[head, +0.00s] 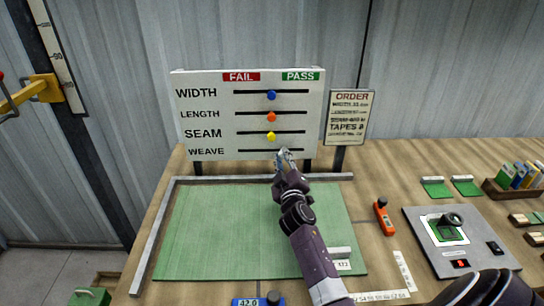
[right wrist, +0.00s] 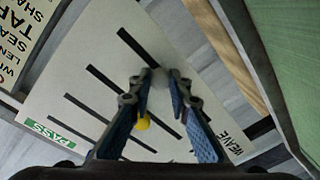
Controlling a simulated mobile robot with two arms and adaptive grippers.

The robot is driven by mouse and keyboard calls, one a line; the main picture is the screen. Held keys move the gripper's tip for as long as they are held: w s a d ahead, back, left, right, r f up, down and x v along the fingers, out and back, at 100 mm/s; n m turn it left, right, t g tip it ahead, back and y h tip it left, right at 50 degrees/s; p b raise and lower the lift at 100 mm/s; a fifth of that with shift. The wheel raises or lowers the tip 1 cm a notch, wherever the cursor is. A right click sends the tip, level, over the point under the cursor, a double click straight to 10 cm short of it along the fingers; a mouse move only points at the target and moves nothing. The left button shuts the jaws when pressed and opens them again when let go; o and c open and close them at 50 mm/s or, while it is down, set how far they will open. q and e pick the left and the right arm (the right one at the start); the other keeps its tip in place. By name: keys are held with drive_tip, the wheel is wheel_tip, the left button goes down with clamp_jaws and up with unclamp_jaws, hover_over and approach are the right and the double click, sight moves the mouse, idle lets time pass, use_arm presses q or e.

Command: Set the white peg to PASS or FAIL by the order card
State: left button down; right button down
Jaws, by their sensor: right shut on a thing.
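The white board (head: 218,113) stands upright at the back, with a red FAIL label (head: 241,77) on the left and a green PASS label (head: 300,76) on the right. Its slots are marked WIDTH, LENGTH, SEAM and WEAVE. My right gripper (head: 284,154) is at the lowest slot, WEAVE, slightly right of its middle. In the right wrist view its fingers are closed around the pale, blurred white peg (right wrist: 160,76). My left gripper is out of view.
Blue (head: 271,96), orange (head: 271,117) and yellow (head: 270,136) pegs sit mid-slot above. A green mat (head: 215,230) lies before the board. An orange tool (head: 384,217) and a grey plate (head: 460,264) lie to the right.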

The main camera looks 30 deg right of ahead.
drive_tip(key=s+d, duration=0.2)
drive_tip(key=d, duration=0.2)
drive_tip(key=shift+s+d+p, duration=0.35)
drive_tip(key=shift+s+p, duration=0.05)
drive_tip(key=shift+a, duration=0.1)
drive_tip(key=c, duration=1.8)
unclamp_jaws()
drive_tip(key=shift+o, duration=0.2)
drive_tip(key=v, duration=1.2)
